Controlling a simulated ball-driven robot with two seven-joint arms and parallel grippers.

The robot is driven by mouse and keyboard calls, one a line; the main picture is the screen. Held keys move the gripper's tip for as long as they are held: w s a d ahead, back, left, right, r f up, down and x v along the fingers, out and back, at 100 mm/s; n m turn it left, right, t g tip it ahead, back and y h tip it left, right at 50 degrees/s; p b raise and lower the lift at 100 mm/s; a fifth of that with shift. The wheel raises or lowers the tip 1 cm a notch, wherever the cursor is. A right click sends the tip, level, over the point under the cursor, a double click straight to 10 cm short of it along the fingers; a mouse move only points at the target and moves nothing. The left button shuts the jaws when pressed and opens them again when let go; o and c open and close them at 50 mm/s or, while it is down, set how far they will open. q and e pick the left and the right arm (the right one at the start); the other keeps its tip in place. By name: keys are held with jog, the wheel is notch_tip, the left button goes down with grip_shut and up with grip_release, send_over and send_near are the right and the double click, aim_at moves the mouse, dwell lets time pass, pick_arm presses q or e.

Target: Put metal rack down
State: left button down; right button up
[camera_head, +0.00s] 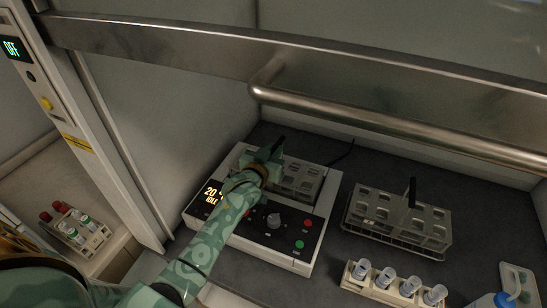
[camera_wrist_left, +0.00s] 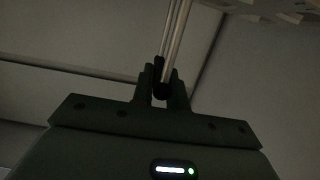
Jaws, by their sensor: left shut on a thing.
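A metal rack (camera_head: 303,178) with round openings is at the top of a white device (camera_head: 322,210) with a display, a knob and coloured buttons. My left gripper (camera_head: 266,158) is at the rack's left end, shut on its black-gripped handle. In the left wrist view the fingers (camera_wrist_left: 163,92) close around the dark handle end, with thin metal rods (camera_wrist_left: 176,40) running upward. My arm hides the rack's left part and part of the display. I cannot tell whether the rack touches the device. My right gripper is not in view.
A second metal rack (camera_head: 398,222) with a black handle stands to the right. In front of it is a white holder with capped vials (camera_head: 395,285). A steel bar (camera_head: 400,125) crosses above the dark worktop. A tube rack (camera_head: 75,232) stands at far left.

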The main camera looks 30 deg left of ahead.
pick_arm(q)
jog(key=shift+f, duration=0.65)
jog(key=shift+r, duration=0.25)
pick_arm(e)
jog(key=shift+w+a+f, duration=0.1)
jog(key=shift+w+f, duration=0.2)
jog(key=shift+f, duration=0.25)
pick_arm(q)
jog(key=shift+f, duration=0.1)
jog(key=c, duration=1.4)
grip_release()
jog(key=shift+f, duration=0.1)
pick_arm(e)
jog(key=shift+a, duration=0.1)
pick_arm(q)
jog(key=shift+s+r, duration=0.2)
jog(key=shift+s, duration=0.1)
jog(key=s, duration=0.3)
jog(key=s+r+p, duration=0.1)
jog(key=s, duration=0.7)
jog(key=shift+s+d+r, duration=0.2)
jog(key=shift+d+r, duration=0.15)
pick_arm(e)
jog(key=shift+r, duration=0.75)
